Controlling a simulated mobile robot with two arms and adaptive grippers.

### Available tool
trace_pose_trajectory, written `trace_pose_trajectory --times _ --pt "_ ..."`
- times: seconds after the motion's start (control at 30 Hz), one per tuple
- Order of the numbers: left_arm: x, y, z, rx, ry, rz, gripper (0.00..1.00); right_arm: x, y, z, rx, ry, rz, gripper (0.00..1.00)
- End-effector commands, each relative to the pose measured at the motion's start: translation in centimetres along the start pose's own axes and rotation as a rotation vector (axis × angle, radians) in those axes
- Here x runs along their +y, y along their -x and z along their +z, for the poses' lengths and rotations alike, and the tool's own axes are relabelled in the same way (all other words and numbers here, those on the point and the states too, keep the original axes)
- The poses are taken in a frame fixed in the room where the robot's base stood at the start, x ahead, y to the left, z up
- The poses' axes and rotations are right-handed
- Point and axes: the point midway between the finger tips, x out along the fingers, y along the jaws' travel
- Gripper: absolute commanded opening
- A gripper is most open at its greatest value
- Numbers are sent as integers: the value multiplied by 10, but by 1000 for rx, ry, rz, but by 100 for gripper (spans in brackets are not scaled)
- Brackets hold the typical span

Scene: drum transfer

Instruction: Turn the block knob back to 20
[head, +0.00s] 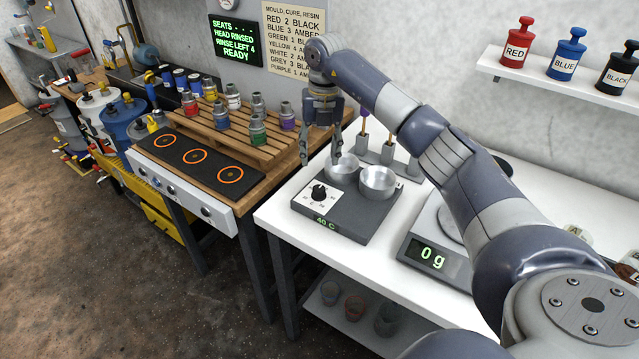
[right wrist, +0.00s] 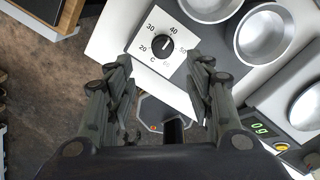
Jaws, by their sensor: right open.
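The heating block (head: 345,215) is a dark grey box on the white table, with a display reading 40 C. Its black knob (head: 319,190) sits on a white dial plate on top. In the right wrist view the knob (right wrist: 161,46) has its pointer mark towards the 40, and 20, 30 and 50 are also legible. My right gripper (head: 321,158) is open and empty, pointing down above and behind the knob, apart from it. The wrist view shows the knob ahead of the gap between its fingers. My left gripper is not in view.
Two metal cups (head: 377,182) sit on the block close to the knob. A scale (head: 440,245) reading 0 g stands to the right. The white table's front strip is clear.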

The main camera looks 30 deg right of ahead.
Motion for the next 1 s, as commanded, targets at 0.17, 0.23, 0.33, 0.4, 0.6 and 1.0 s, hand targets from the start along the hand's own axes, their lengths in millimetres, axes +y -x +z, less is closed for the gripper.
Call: trace_pose_trajectory --times 0.17,0.23,0.33,0.4,0.6,1.0 --pt "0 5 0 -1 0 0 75 -5 -11 0 7 -9 -18 48" --pt "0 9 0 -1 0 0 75 -5 -22 -1 8 -9 -18 48" --pt "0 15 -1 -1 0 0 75 -4 -41 -2 9 -9 -15 48" --pt "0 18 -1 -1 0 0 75 -5 -55 -2 9 -9 -16 48" --pt "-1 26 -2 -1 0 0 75 -4 -88 -2 8 -7 -14 48" --pt "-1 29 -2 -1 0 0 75 -5 -107 -1 3 -6 -13 48"
